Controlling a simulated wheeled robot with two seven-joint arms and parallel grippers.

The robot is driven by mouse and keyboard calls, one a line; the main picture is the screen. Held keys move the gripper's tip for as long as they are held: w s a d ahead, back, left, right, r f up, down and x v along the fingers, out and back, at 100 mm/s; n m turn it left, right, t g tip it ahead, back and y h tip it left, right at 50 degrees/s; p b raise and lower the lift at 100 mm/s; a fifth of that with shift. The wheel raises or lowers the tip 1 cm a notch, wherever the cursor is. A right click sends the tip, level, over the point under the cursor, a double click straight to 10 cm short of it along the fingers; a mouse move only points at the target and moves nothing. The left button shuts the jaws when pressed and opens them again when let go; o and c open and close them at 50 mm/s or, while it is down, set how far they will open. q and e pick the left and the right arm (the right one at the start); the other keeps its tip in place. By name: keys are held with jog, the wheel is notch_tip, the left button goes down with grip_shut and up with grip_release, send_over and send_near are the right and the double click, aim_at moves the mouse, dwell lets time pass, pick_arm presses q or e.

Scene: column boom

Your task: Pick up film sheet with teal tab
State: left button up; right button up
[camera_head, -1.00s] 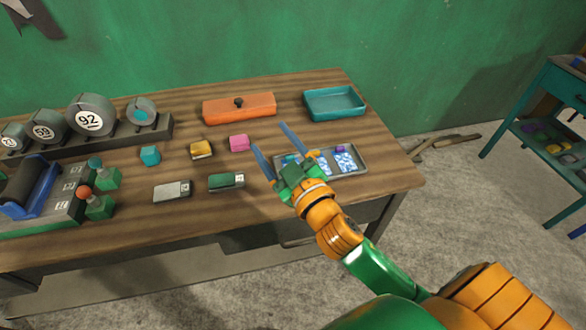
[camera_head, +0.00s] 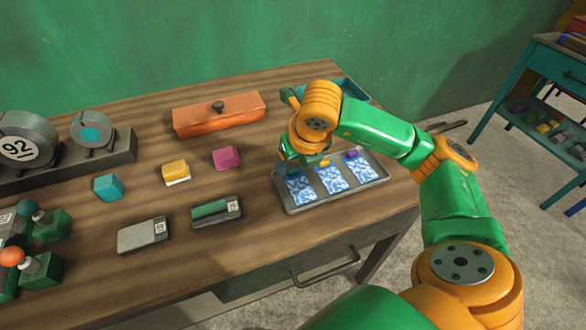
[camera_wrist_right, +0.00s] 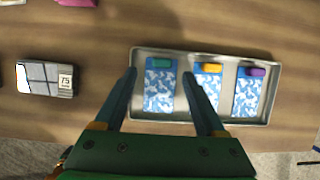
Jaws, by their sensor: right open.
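The film sheet with the teal tab (camera_wrist_right: 160,90) is a blue-and-white patterned card lying at the left end of a shallow metal tray (camera_wrist_right: 225,121). In the head view this sheet (camera_head: 300,189) is partly covered by my right gripper (camera_head: 297,166), which points down over it. In the right wrist view my right gripper (camera_wrist_right: 160,75) is open, with one finger on each side of the teal-tab sheet and nothing held. Whether the fingertips touch the tray cannot be told. My left gripper is not in view.
Sheets with a yellow tab (camera_wrist_right: 208,90) and a purple tab (camera_wrist_right: 249,92) lie to the right in the tray. A teal tray (camera_head: 352,91) stands behind my arm.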

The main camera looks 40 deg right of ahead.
aim_at(294, 171)
jog(key=x, duration=0.3)
jog(key=shift+s+d+f, duration=0.1)
jog(key=shift+d+f, duration=0.15)
jog(key=shift+f, duration=0.15)
jog(key=shift+w+f, duration=0.2)
jog(key=shift+w, duration=0.15)
jog(key=shift+s+a+r, duration=0.1)
jog(key=shift+s+r, duration=0.05)
jog(key=shift+s, duration=0.1)
jog(key=c, duration=1)
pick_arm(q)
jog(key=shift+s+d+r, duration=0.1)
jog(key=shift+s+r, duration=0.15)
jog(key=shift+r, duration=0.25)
pick_arm(e)
jog(key=shift+w, duration=0.1)
